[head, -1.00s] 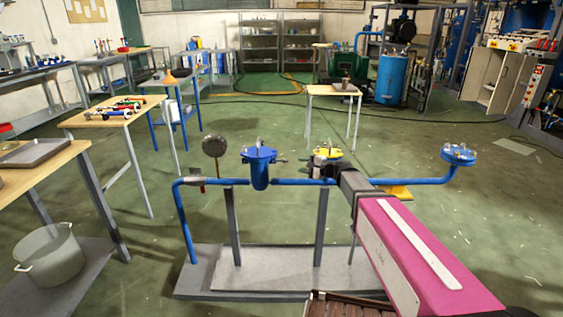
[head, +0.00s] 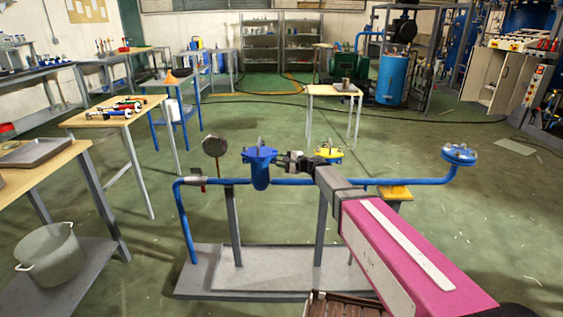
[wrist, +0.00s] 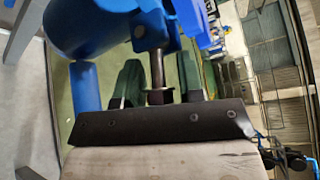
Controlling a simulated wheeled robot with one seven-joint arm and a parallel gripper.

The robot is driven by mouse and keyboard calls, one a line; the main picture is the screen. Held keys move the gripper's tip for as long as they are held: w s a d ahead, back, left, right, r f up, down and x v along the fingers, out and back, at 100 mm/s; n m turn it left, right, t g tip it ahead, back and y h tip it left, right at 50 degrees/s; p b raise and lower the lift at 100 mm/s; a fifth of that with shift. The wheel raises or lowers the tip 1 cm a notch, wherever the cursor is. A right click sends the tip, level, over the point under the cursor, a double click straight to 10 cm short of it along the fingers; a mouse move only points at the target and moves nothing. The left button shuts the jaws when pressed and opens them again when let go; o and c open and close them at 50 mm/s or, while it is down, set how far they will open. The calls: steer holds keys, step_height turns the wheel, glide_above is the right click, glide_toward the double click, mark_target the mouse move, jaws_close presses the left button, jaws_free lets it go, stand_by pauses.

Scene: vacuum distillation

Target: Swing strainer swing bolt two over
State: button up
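The blue strainer (head: 260,168) stands upright in the blue pipe run, with bolt hardware on its lid. My gripper (head: 285,162) is at the strainer's right side, just below lid height. In the wrist view, the blue strainer body (wrist: 90,25) fills the upper left. A dark metal swing bolt (wrist: 157,70) extends from a blue lug into the space between my two fingers (wrist: 157,82). The fingers are apart, one on each side of the bolt, with visible gaps. Whether either touches it I cannot tell. The bolt's far end is hidden by the lug.
A yellow-topped fitting (head: 328,155) is just behind my arm. A blue flanged end (head: 459,153) rises at the right. A round gauge (head: 215,146) stands left of the strainer. The grey base plate (head: 270,270) lies below. The floor behind is mostly clear.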

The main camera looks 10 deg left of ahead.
jaws_close()
steer(key=shift+r, duration=0.1)
steer(key=shift+a+r+n+h, duration=0.1)
steer(key=shift+r+n+h, duration=0.3)
steer(key=shift+h, duration=0.5)
steer(key=shift+d+r+n+h, duration=0.15)
steer(key=shift+n+h, duration=0.3)
steer(key=shift+h, duration=0.45)
steer(key=shift+a+r+n+h, duration=0.15)
steer(key=shift+r+n+h, duration=0.25)
steer(key=shift+h, duration=0.5)
